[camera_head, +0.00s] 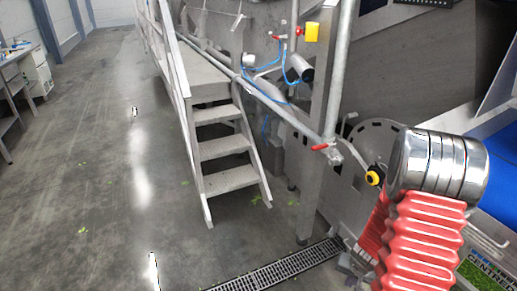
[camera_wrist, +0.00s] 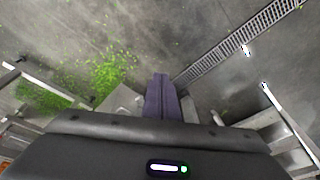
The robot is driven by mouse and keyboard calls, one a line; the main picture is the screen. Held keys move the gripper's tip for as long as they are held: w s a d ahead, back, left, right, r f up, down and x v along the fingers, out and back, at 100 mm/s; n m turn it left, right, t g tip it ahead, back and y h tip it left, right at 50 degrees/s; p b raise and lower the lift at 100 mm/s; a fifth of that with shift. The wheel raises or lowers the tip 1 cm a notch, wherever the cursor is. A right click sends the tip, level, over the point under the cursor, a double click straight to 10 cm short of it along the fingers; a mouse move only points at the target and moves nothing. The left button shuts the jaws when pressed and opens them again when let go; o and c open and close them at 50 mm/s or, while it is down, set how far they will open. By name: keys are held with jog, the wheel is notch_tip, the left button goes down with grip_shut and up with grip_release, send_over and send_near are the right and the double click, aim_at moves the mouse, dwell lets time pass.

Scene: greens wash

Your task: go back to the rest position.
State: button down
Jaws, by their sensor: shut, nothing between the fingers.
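My gripper (camera_wrist: 161,80) shows in the wrist view as two dark purple fingers closed together, with nothing between them. It points over the grey concrete floor (camera_wrist: 190,40), apart from anything around it. In the head view the gripper is not visible.
Metal steps (camera_head: 222,145) with railings stand at centre in the head view. Machinery with pipes and red valve handles fills the right. A drain grate (camera_head: 278,265) crosses the floor; it also shows in the wrist view (camera_wrist: 235,45), near scattered green bits (camera_wrist: 105,72). Floor at left is mostly clear.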

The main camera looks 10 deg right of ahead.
jog(key=s+a+r+n+t, duration=0.1)
jog(key=s+a+r+n, duration=0.1)
jog(key=a+r, duration=0.6)
jog(key=s+a+r+n+t, duration=0.1)
jog(key=s+a+r+n, duration=0.2)
jog(key=a+r, duration=0.6)
jog(key=s+a+r+n+t+y, duration=0.1)
jog(key=s+a+r+n, duration=0.2)
jog(key=a+r, duration=0.6)
notch_tip(320, 180, up, 12)
jog(key=shift+s+f, duration=0.1)
jog(key=shift+s, duration=1.15)
